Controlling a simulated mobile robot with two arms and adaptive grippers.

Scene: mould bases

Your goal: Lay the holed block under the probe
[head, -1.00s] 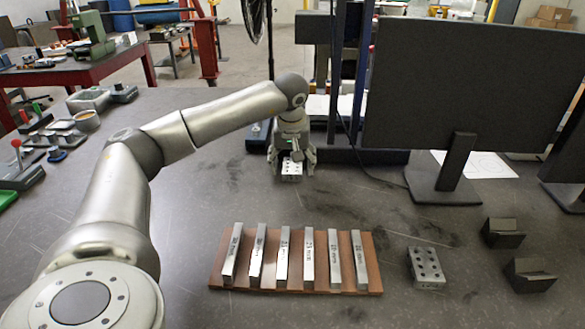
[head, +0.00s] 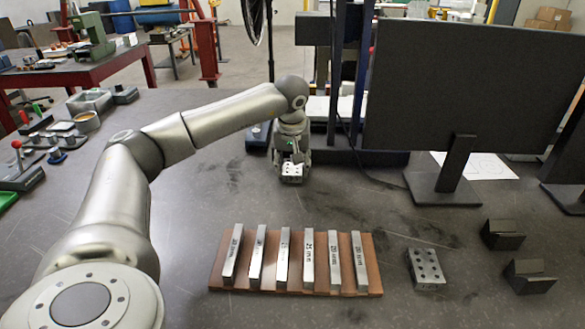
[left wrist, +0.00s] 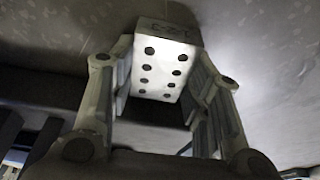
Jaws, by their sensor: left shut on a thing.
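My left gripper (head: 291,172) reaches to the back of the table and is shut on a light metal holed block (head: 291,169). In the left wrist view this holed block (left wrist: 166,70) sits between the two fingers (left wrist: 163,98), with rows of dark holes facing the camera. I cannot tell whether the block touches the table. A second holed block (head: 426,267) lies on the table at the right front, clear of the gripper. No probe tip can be made out; a dark blue upright frame (head: 334,95) stands behind the gripper. My right gripper is not in view.
A brown board (head: 292,290) with several metal bars lies at the front middle. Two black V-shaped blocks (head: 502,234) stand at the right. A large monitor (head: 466,95) stands at the back right. The table (head: 190,225) is clear left of the board.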

